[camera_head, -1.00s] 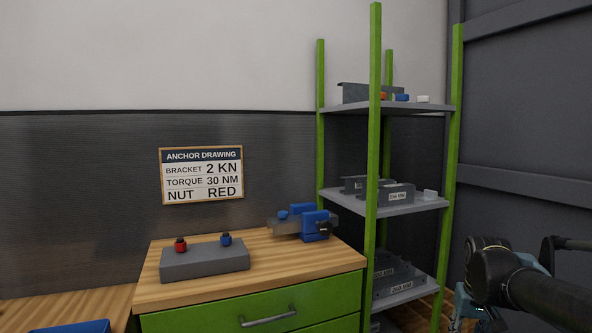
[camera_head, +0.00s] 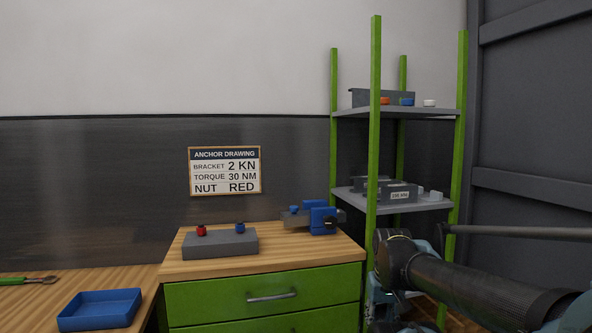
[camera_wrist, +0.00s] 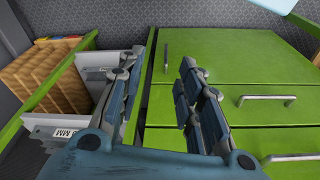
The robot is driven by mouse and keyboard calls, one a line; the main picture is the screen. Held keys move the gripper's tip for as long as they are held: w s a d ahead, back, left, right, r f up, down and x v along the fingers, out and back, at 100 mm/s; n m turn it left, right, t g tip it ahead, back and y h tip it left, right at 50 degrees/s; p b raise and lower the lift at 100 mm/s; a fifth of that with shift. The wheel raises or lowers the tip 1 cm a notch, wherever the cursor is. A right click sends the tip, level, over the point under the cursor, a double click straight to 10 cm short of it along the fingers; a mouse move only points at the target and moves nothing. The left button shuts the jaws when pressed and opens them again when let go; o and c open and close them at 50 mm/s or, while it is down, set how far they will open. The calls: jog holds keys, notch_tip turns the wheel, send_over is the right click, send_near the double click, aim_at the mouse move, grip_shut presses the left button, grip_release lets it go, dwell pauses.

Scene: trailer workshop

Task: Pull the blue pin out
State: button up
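A grey block (camera_head: 221,244) sits on the wooden top of a green drawer cabinet. A blue-headed pin (camera_head: 240,228) stands in the block's right part, and a red-headed one (camera_head: 201,230) stands in its left part. A blue vise-like clamp (camera_head: 322,217) is behind to the right, with a small blue piece (camera_head: 294,209) on its left. My gripper (camera_wrist: 172,54) is open and empty in the wrist view, with green drawer fronts beyond it. The block and the pins do not show in that view.
A shelf rack with green posts (camera_head: 374,130) stands right of the cabinet (camera_head: 200,298), beside my arm. Its shelves hold grey brackets (camera_head: 398,194) and small coloured parts. A blue tray (camera_head: 100,309) lies on the lower wooden bench at left. A sign (camera_head: 225,171) hangs behind.

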jog(key=shift+a, duration=0.15)
jog(key=shift+o, duration=2.5)
jog(key=shift+a+r+n, duration=0.15)
jog(key=shift+r, duration=0.45)
jog(key=shift+a+r+n, duration=0.15)
jog(key=shift+r, duration=0.45)
notch_tip(320, 180, up, 34)
jog(key=n+y, duration=0.4)
jog(key=n, duration=0.8)
send_over(294, 214)
jog(key=s+d, duration=0.1)
jog(key=d, duration=0.5)
jog(key=x, duration=1.6)
jog(key=shift+s+f, duration=0.15)
jog(key=shift+f, duration=0.2)
